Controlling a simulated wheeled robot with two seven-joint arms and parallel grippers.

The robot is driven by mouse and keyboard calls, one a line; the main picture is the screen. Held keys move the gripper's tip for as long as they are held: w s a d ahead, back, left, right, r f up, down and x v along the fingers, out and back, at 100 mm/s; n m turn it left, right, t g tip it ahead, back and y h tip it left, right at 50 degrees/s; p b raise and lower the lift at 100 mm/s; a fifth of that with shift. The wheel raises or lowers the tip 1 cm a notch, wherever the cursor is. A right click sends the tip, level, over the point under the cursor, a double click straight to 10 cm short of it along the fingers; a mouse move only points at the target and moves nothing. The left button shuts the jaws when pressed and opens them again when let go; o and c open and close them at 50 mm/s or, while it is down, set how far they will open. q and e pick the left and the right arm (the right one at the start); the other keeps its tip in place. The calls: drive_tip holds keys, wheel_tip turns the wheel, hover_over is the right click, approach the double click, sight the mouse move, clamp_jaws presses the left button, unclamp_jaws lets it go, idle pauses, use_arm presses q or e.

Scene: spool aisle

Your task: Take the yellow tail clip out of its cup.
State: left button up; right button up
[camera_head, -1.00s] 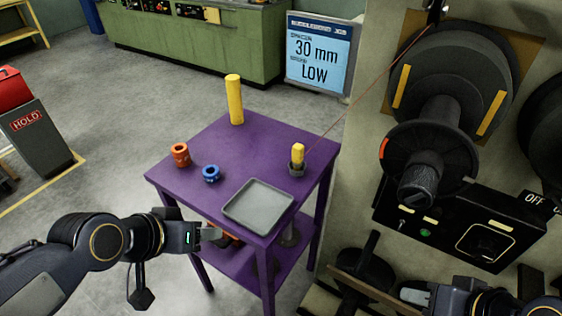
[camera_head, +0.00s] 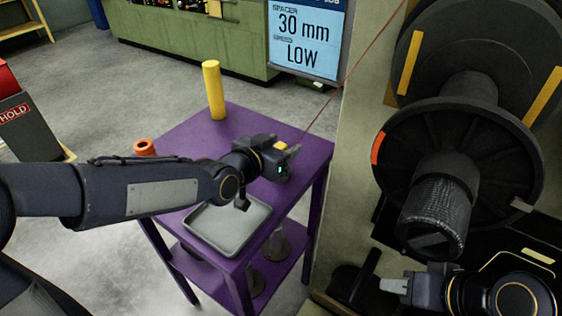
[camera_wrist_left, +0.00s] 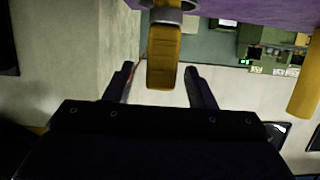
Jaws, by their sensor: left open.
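The yellow tail clip (camera_head: 281,146) shows in the head view as a small patch at my left gripper (camera_head: 286,152), whose arm reaches across the purple table. In the left wrist view, which looks upside down, the clip (camera_wrist_left: 162,68) sticks out of its grey cup (camera_wrist_left: 174,14). The open fingers of my left gripper (camera_wrist_left: 160,84) stand on either side of the clip, with a visible gap to each side. In the head view the cup is hidden behind the gripper. My right gripper (camera_head: 394,286) is at the lower right, away from the table; its finger opening is unclear.
A thin reddish line runs from the table toward the upper right. The large spool machine (camera_head: 455,150) stands close on the right.

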use_arm(q)
drive_tip(key=shift+x, duration=0.95)
use_arm(e)
drive_tip(key=shift+r, duration=0.1)
use_arm(q)
drive_tip(key=shift+c, duration=0.3)
clamp_jaws()
drive_tip(key=shift+r, duration=0.1)
